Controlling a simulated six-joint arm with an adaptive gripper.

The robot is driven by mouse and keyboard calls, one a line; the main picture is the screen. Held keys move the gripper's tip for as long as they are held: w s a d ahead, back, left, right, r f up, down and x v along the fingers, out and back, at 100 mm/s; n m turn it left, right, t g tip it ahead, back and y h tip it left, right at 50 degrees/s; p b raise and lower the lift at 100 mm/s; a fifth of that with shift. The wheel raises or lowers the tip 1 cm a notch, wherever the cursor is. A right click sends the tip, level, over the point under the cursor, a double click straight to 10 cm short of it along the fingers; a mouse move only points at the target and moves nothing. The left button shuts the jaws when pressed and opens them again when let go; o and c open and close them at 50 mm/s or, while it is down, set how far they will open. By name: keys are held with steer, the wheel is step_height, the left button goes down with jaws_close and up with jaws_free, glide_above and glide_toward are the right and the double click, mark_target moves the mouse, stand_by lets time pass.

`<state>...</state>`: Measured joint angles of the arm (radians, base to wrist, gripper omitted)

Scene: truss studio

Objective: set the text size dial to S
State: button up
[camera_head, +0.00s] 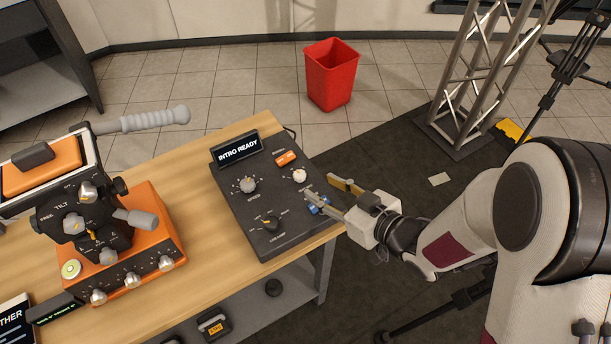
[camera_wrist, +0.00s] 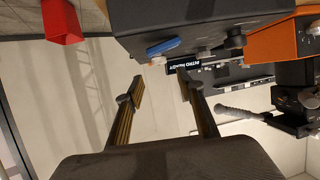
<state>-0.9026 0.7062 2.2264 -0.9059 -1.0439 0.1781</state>
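A dark control console (camera_head: 240,222) sits on the wooden table in the head view, with an "INTRO READY" display (camera_head: 238,149) at its back. It carries a speed dial (camera_head: 248,185), a dark pointer knob (camera_head: 270,223), a white knob (camera_head: 299,175) and a blue control (camera_head: 318,204) at its right edge. The small lettering is too blurred to tell which is the text size dial. My gripper (camera_head: 320,187) is open at the console's right edge, its fingers near the blue control; contact is unclear. In the wrist view my gripper (camera_wrist: 160,88) is open and empty, with the blue control (camera_wrist: 163,47) beyond it.
An orange switch (camera_head: 286,157) is on the console near the display. An orange camera-like unit (camera_head: 140,262) with a grey handle (camera_head: 155,118) stands at the left of the table. A red bin (camera_head: 332,77) and a metal truss (camera_head: 480,75) stand on the floor behind.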

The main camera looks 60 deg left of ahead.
mark_target(301, 175)
steer(key=shift+a, duration=0.15)
steer(key=shift+x, duration=3.75)
steer(key=shift+f, duration=0.1)
jaws_close()
